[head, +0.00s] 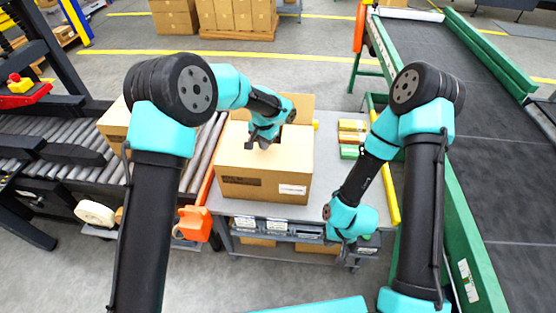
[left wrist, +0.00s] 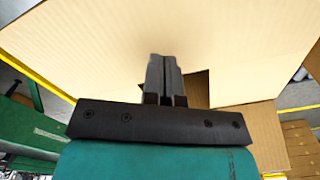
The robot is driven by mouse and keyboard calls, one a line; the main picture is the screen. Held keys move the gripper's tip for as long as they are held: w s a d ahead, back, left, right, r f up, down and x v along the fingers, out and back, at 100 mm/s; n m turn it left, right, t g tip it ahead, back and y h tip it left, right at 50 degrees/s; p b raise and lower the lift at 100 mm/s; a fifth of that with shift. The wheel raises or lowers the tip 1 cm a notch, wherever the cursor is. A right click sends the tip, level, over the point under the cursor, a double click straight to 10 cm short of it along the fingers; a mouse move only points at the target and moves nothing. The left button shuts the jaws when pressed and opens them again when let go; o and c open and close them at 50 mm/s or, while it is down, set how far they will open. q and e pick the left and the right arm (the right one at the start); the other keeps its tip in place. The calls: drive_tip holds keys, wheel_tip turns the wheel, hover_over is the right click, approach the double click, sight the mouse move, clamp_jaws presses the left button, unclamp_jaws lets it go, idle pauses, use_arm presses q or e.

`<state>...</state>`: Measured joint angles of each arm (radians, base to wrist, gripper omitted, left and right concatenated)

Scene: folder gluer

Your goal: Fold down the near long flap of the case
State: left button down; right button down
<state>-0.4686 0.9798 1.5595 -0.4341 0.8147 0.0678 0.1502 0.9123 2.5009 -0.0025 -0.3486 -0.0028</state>
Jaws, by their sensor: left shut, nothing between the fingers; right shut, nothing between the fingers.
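The brown cardboard case (head: 238,188) stands on the grey table, with a white label on its near face. Its near long flap (head: 240,160) lies roughly flat across the top, seen from the head. A far flap (head: 301,102) stands up behind. My left gripper (head: 264,143) is shut and empty, at the flap's far part; whether it touches is unclear. In the left wrist view its shut fingers (left wrist: 164,78) are in front of broad cardboard (left wrist: 90,45), with a small dark gap beside them. My right gripper (head: 350,246) is shut and empty, low in front of the table's right side.
A roller conveyor (head: 70,149) runs on the left, with another box partly hidden behind my left arm. A green-framed belt (head: 450,70) is on the right. Small coloured packs (head: 352,138) lie right of the case. An orange device (head: 194,223) hangs at the table's left front.

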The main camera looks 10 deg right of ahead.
use_arm(q)
wheel_tip(320, 180, up, 9)
idle(0.8)
idle(0.5)
